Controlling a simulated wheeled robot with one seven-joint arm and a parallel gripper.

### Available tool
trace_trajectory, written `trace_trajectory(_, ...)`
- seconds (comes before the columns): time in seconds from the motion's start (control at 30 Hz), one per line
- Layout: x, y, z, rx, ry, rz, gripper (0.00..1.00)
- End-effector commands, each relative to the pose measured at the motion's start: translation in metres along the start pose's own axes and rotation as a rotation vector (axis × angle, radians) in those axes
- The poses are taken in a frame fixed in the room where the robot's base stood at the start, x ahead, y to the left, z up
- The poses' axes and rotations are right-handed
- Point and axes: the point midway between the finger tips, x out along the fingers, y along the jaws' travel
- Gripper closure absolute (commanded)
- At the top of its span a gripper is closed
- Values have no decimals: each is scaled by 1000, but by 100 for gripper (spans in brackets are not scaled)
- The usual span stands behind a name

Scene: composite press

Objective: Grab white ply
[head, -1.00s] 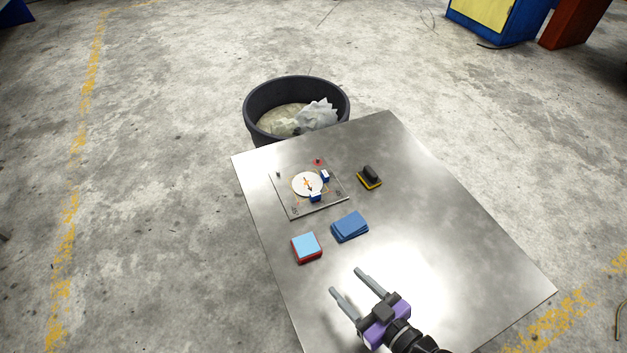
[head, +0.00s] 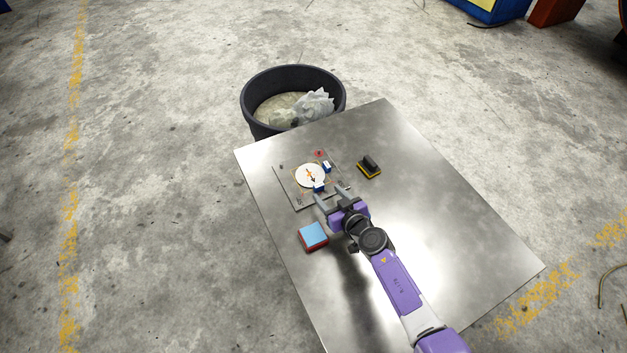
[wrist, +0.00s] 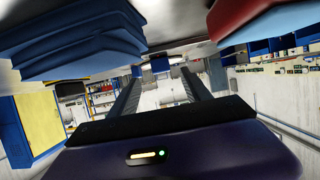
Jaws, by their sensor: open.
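A round white disc (head: 302,177), which looks like the white ply, lies on a grey square plate (head: 286,182) near the far left part of the table. It has an orange and dark arrow-like mark. Small blue-and-white blocks stand at its edge (head: 327,167) and (head: 319,188). My gripper (head: 330,193) is open and empty, just on the near side of the plate, its fingers pointing toward the disc.
A stack of blue sheets (wrist: 75,45) is close to my gripper and hidden behind it in the head view. A light-blue and red stack (head: 313,236) lies to the left. A black-handled yellow block (head: 369,167) lies right. A dark bin (head: 252,116) stands beyond the metal table (head: 450,230).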

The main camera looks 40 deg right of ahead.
Motion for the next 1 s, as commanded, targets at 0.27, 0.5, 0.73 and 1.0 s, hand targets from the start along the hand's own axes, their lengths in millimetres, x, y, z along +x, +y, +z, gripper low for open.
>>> trace_trajectory(0.27,39,-2,0,0,2,0,44)
trace_trajectory(0.5,53,-2,-2,0,0,0,44)
trace_trajectory(0.73,53,-2,-3,0,1,0,53)
trace_trajectory(1.0,52,-2,-3,0,1,0,100)
